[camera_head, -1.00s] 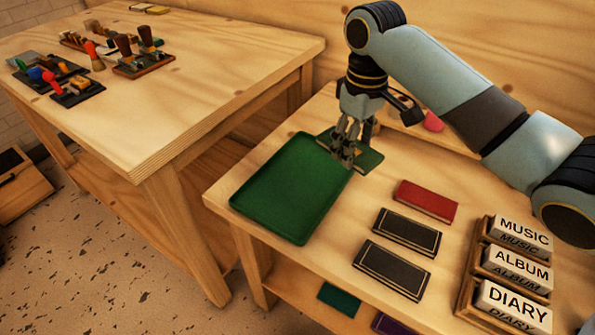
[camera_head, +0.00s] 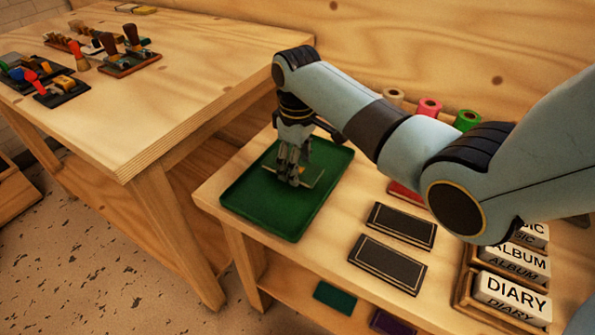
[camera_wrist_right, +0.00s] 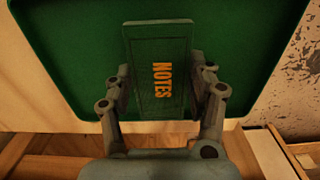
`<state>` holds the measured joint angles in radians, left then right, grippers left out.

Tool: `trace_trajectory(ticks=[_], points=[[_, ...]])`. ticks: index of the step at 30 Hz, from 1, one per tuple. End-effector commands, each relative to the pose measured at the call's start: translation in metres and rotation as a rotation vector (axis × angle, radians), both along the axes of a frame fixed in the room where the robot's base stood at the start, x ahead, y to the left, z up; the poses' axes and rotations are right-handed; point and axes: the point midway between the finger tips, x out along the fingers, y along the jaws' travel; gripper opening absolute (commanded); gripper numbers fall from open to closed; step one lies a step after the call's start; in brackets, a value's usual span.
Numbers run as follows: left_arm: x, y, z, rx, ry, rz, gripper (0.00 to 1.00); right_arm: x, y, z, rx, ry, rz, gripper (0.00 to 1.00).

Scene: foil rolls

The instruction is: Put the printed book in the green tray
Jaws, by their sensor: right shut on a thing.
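The printed book is green with orange "NOTES" lettering; in the right wrist view the book (camera_wrist_right: 172,45) lies between my two fingers. In the head view the book (camera_head: 311,174) is partly hidden by my right gripper (camera_head: 293,180), which is shut on it. The book is over the inside of the green tray (camera_head: 253,205), within its rim as seen from the head. I cannot tell whether it touches the tray floor. The tray (camera_wrist_right: 66,50) also fills the background in the right wrist view. My left gripper is not in view.
Two dark books (camera_head: 388,264) and a partly hidden red book (camera_head: 402,192) lie right of the tray. A wooden rack with labelled blocks (camera_head: 511,290) stands at the right. Foil rolls (camera_head: 429,106) stand behind. Another table (camera_head: 190,75) holds tools at the left.

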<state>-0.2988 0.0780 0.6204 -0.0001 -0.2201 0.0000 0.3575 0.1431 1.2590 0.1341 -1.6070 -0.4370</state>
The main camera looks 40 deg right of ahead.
Motion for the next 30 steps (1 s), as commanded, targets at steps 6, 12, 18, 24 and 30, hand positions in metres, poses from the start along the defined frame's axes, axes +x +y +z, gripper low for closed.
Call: trace_trajectory(ticks=[6, 12, 18, 24, 30], points=[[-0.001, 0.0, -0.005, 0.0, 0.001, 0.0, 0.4, 0.0, 0.0, -0.021, 0.0, 0.0, 0.0, 0.22], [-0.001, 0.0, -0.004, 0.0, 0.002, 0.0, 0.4, 0.0, 0.0, -0.02, 0.0, -0.001, 0.0, 0.22], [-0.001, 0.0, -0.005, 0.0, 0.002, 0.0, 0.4, -0.001, 0.0, -0.023, 0.0, 0.0, 0.0, 0.66], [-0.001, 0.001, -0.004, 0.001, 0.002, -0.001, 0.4, -0.001, 0.0, -0.023, 0.0, 0.0, 0.0, 0.79], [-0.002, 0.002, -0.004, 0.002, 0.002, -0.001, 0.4, 0.0, 0.0, -0.021, 0.0, -0.001, 0.0, 0.79]])
